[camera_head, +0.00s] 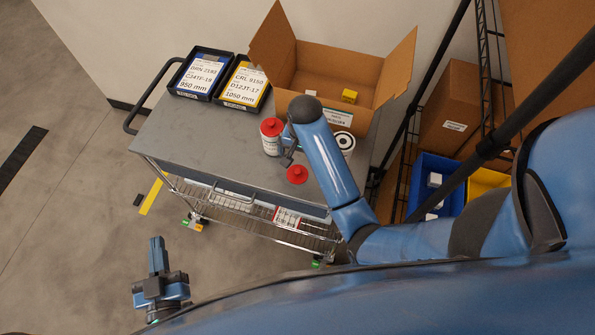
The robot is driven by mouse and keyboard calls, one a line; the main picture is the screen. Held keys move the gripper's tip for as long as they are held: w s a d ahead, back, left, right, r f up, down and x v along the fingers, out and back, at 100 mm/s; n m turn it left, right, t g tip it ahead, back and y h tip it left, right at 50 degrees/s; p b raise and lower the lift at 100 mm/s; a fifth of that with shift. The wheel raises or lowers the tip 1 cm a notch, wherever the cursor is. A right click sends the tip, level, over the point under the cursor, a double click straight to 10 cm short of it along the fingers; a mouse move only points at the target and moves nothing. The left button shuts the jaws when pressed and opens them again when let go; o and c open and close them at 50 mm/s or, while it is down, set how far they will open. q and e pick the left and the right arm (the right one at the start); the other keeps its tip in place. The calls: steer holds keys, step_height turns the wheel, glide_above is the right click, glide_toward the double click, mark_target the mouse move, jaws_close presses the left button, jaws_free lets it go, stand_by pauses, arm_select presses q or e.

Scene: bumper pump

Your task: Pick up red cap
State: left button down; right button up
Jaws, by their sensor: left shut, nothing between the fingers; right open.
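A red cap (297,174) lies near the front edge of the grey cart top. A white bottle (271,144) with a red lid stands just behind and left of it. My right arm reaches over the cart, and my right gripper (289,152) is open beside the bottle, a little behind the loose cap. My own arm hides part of this gripper, and I cannot tell if it touches the bottle. My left gripper (157,250) is shut and empty, low at the left over the floor, away from the cart.
The cart (200,143) holds a blue-labelled bin (201,74), a yellow-labelled bin (243,84) and an open cardboard box (300,98) at the back. A white round item with a dark ring (345,142) is right of my arm. The cart's left top is clear.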

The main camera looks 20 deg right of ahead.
mark_target(298, 171)
steer(key=shift+a+f+g+b, duration=0.3)
steer(key=shift+f+g+b, duration=0.2)
steer(key=shift+f+b, duration=0.15)
steer(key=shift+f+p, duration=0.3)
steer(key=shift+p, duration=0.1)
steer(key=shift+f, duration=0.8)
steer(key=f+p, duration=0.2)
steer(key=f, duration=0.1)
steer(key=shift+s+a+f, duration=0.2)
steer(key=shift+s+f, duration=0.05)
steer(key=shift+s, duration=0.1)
steer(key=shift+f, duration=0.85)
steer(key=c, duration=1.1)
